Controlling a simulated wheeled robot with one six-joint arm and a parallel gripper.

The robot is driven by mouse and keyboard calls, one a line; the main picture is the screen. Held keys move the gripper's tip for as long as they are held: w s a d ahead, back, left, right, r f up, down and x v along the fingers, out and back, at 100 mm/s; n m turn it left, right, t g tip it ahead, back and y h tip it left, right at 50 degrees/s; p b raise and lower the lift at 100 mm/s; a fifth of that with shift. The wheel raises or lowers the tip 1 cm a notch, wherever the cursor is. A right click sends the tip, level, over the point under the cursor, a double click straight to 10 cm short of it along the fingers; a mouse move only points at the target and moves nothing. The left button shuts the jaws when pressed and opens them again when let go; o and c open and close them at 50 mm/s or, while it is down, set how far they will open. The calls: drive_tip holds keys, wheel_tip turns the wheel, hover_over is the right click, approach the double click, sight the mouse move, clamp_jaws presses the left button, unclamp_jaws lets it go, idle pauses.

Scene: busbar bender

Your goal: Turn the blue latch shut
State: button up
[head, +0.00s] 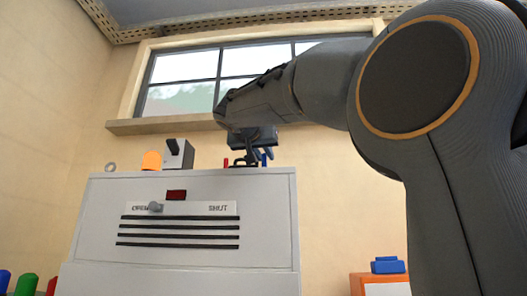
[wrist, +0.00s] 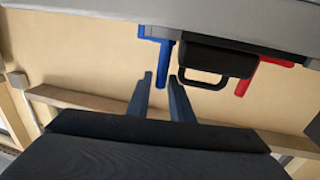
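The blue latch (wrist: 163,62) is an L-shaped bar with one arm running left along the grey machine edge and one pointing down in the wrist view. In the head view it is a small blue upright (head: 264,160) on top of the machine, at the right. My gripper (wrist: 159,76) is open, its two blue-grey fingers apart. The latch's downward arm shows between the fingertips; I cannot tell whether they touch it. In the head view my gripper (head: 265,153) is just above the machine's top right, partly hiding the latch area.
A black lid with a handle (wrist: 203,80) and a red latch (wrist: 262,68) are beside the blue latch. The grey machine (head: 185,255) has a knob (head: 155,207) near OPEN. An orange part (head: 151,160) and grey block (head: 178,155) stand on its top left.

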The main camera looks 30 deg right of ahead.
drive_tip(key=shift+w+d, duration=0.1)
drive_tip(key=shift+w, duration=0.05)
clamp_jaws()
drive_tip(key=shift+w+f+m+g+h+b, duration=0.15)
drive_tip(key=shift+w+m+g+h+b, duration=0.35)
drive_tip(key=shift+b, duration=0.4)
drive_tip(key=m+g+h, duration=0.2)
drive_tip(key=shift+w+g+b, duration=0.3)
drive_tip(key=shift+b, duration=0.05)
drive_tip(key=shift+w+d+m+g+h, duration=0.1)
drive_tip(key=shift+d+m+g+h, duration=0.05)
drive_tip(key=shift+m+g+h, duration=0.8)
drive_tip(key=shift+y, duration=0.25)
unclamp_jaws()
